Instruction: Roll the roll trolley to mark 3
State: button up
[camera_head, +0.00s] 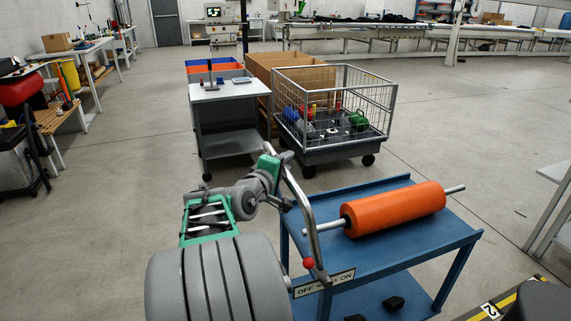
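The roll trolley (400,247) is a blue two-level cart at the lower right, with an orange roll (395,208) on a steel shaft lying across its top. A bent steel handle (303,205) rises at its left end. A red-knobbed lever (308,263) sits by an OFF/ON plate (323,283). My gripper (270,163), grey and green, is at the upper part of the handle. Its fingers are small and partly hidden, so I cannot tell if they close on the bar. A floor plate marked 2 (489,310) shows at the lower right. No mark 3 is visible.
A wire-mesh cart (334,112) and a grey cart (229,117) stand beyond the trolley, with cardboard boxes behind. A table edge (553,205) is at the right. Benches line the left wall. Open floor lies at upper right and left.

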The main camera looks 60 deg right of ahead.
grip_shut()
dwell(1.0)
